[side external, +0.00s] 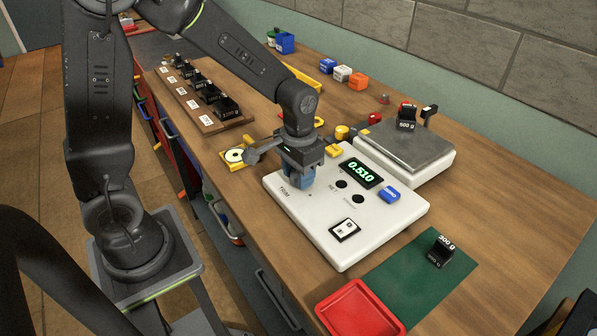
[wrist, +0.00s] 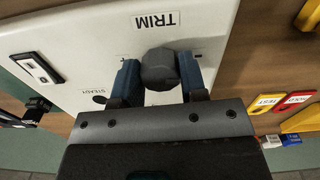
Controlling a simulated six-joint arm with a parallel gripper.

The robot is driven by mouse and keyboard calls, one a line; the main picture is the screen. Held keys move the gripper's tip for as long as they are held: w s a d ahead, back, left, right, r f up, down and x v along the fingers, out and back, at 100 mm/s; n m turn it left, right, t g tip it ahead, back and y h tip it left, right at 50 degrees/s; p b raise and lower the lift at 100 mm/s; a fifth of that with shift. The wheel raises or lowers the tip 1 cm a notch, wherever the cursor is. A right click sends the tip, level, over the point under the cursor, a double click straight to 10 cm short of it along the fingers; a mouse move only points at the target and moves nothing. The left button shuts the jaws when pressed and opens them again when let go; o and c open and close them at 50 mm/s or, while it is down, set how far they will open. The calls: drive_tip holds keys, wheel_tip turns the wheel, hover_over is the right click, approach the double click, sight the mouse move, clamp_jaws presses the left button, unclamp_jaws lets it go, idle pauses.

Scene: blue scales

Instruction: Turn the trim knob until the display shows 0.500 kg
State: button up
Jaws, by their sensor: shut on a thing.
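The white console (side external: 390,235) lies on the wooden bench, and its display (side external: 361,172) glows green and appears to read 0.510. My gripper (side external: 301,178) points down at the console's left end by the TRIM label (side external: 284,191). In the wrist view the dark trim knob (wrist: 159,68) stands between the two blue fingers of my gripper (wrist: 159,80), which is shut on it. The TRIM label (wrist: 157,20) also shows there above the knob. In the side view my gripper hides the knob.
Behind the console, a scale with a grey plate (side external: 405,145) bears a 500 g weight (side external: 407,118). A green mat (side external: 410,285) with a black weight (side external: 440,252) and a red tray (side external: 360,311) lie in front. A weight rack (side external: 200,100) stands at the left.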

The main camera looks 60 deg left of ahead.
drive_tip(key=n, duration=0.4)
drive_tip(key=shift+n, duration=0.3)
drive_tip(key=n, duration=0.4)
drive_tip(key=shift+n, duration=0.3)
drive_tip(key=o, duration=0.9)
drive_tip(key=shift+o, duration=0.2)
drive_tip(key=shift+r, duration=0.15)
wheel_tip(320, 180, up, 14)
drive_tip(key=shift+f, duration=0.2)
drive_tip(key=shift+s, duration=0.1)
